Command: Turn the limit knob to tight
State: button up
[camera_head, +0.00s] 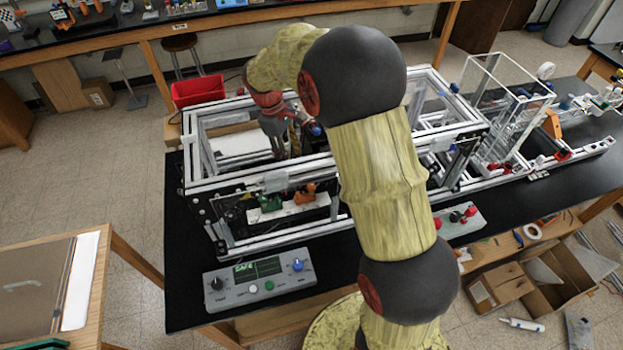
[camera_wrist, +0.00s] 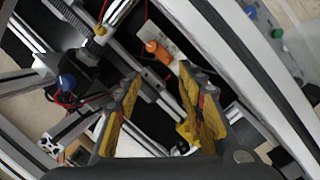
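A grey control box (camera_head: 283,281) lies on the black table in front of the frame. It has a small screen (camera_head: 257,269) with green text reading SAFE, a black knob (camera_head: 217,284) at left, a blue knob (camera_head: 297,265) at right and small buttons between. The labels are too small to read, so I cannot tell which is the limit knob. My gripper (camera_head: 278,135) is over the inside of the extrusion frame, behind and apart from the box. In the wrist view my gripper (camera_wrist: 160,77) has its yellow-padded fingers spread with nothing between them.
The aluminium extrusion frame (camera_head: 240,179) surrounds the space below my gripper. A second panel with red and black knobs (camera_head: 455,216) sits to the right of my arm. A red bin (camera_head: 198,91) stands behind the frame. The black tabletop left of the control box is clear.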

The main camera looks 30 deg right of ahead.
jog(key=shift+s+d+f+n+g+h+b, duration=0.2)
jog(key=shift+d+f+n, duration=0.55)
jog(key=shift+f, duration=1.9)
jog(key=shift+s+d+f+n+g+h, duration=0.4)
jog(key=shift+d+f, duration=0.45)
jog(key=shift+f, duration=1.85)
jog(key=shift+s+d+f+n+g+h+b, duration=0.15)
jog(key=shift+d+f+n, duration=0.65)
jog(key=shift+f, duration=1.85)
jog(key=shift+c, duration=1)
jog(key=c, duration=0.8)
grip_shut()
